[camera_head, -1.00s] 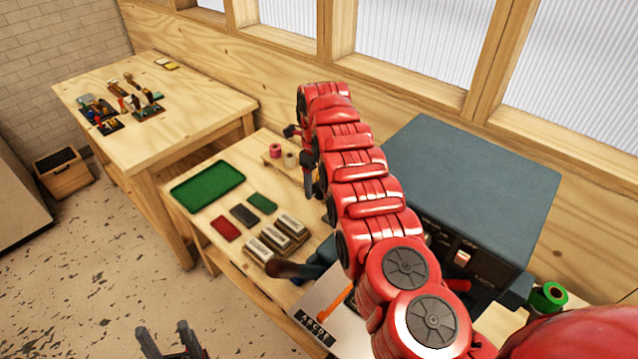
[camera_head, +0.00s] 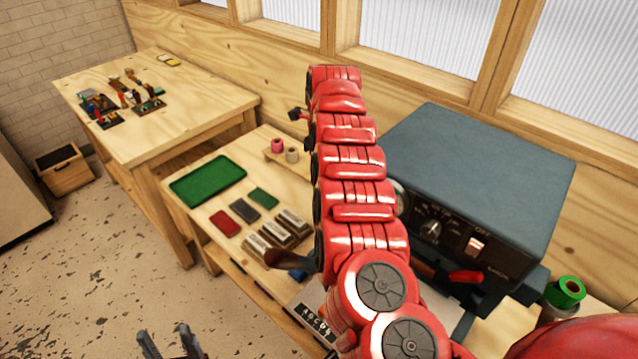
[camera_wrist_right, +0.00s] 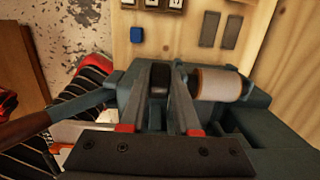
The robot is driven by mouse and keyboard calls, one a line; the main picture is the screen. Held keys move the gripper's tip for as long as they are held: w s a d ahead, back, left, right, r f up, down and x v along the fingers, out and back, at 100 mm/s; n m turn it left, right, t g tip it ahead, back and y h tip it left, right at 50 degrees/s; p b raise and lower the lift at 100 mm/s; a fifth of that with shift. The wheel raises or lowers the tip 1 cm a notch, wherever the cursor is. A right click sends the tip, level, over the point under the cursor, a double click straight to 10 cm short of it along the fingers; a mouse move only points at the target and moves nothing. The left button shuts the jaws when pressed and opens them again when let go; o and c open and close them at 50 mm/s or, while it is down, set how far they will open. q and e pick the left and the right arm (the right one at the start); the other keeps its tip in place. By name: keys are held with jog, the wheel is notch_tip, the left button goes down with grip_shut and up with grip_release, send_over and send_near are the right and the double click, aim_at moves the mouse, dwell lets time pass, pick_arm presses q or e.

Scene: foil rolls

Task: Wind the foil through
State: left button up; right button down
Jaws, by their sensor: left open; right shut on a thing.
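My right gripper (camera_wrist_right: 162,85) is over the blue-grey stamping machine (camera_wrist_right: 125,90) in the right wrist view. Its fingers are closed in on something dark whose nature I cannot make out. A pale foil roll (camera_wrist_right: 218,83) with coppery ends lies just right of the fingers, apart from them. In the head view my red right arm hides the front left of the machine (camera_head: 480,180), and the right gripper cannot be made out there. A green roll (camera_head: 567,290) stands at the machine's right. My left gripper (camera_head: 172,347) is open and empty at the bottom edge, over the floor.
The bench holds a green tray (camera_head: 207,180), pink (camera_head: 278,146) and tan (camera_head: 292,155) spools, coloured pads and type blocks (camera_head: 275,235). A wooden lever handle (camera_wrist_right: 25,128) sticks out left of the machine. A second table (camera_head: 190,105) stands at the back left.

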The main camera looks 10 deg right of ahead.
jog(key=shift+s+d+f+t+y+b, duration=0.2)
jog(key=shift+f+t+y+b, duration=0.3)
jog(key=shift+b, duration=2)
jog(key=shift+s+d+f+t+y+b, duration=0.25)
jog(key=shift+t+b, duration=0.35)
jog(key=shift+b, duration=1.85)
jog(key=shift+r+b, duration=0.25)
jog(key=shift+b, duration=0.2)
jog(key=shift+s+r, duration=0.1)
jog(key=shift+a+y, duration=0.1)
jog(key=shift+y, duration=0.15)
jog(key=c, duration=0.7)
grip_release()
jog(key=shift+o, duration=0.3)
jog(key=shift+r, duration=0.1)
